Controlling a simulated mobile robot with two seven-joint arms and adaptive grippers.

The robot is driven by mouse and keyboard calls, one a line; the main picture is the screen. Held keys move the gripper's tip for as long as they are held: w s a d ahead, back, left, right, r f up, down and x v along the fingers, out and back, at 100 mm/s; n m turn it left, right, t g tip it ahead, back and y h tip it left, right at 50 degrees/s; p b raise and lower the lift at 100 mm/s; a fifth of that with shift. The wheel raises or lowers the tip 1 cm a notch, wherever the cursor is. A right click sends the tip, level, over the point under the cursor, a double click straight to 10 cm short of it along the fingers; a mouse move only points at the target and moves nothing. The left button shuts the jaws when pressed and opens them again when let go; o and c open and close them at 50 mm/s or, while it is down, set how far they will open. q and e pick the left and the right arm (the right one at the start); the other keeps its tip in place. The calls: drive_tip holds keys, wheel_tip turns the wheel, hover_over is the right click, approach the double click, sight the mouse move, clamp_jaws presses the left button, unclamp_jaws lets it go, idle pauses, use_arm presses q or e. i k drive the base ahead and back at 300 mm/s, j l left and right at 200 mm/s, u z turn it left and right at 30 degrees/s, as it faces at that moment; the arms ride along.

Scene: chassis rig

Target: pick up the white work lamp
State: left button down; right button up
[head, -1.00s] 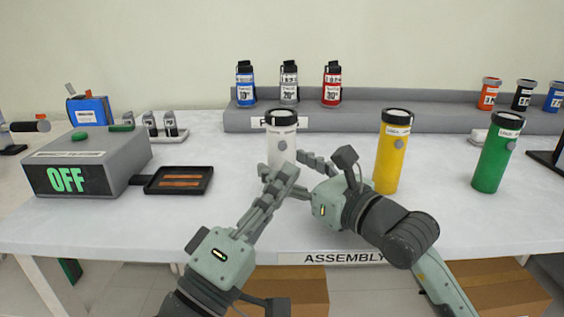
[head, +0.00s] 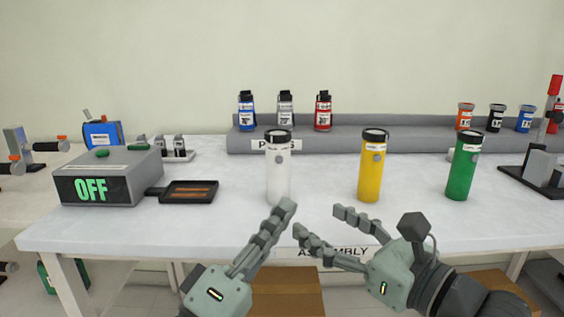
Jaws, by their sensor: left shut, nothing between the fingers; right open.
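The white work lamp (head: 278,172) stands upright on the table, a white cylinder with a black top and a small round button. My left gripper (head: 288,207) is shut and empty; its fingertips are in front of the lamp's lower right side in the picture. My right gripper (head: 318,220) is open and empty, lower right of the lamp, near the table's front edge. Neither gripper holds the lamp. A yellow lamp (head: 371,170) and a green lamp (head: 463,170) stand upright to the right.
A grey box reading OFF (head: 108,178) and a black tray (head: 190,192) are at left. A grey raised shelf (head: 400,138) with several small canisters runs along the back. The white table (head: 230,225) is clear between the lamps and around the white one.

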sight(277, 175)
drive_tip(key=k, duration=1.2)
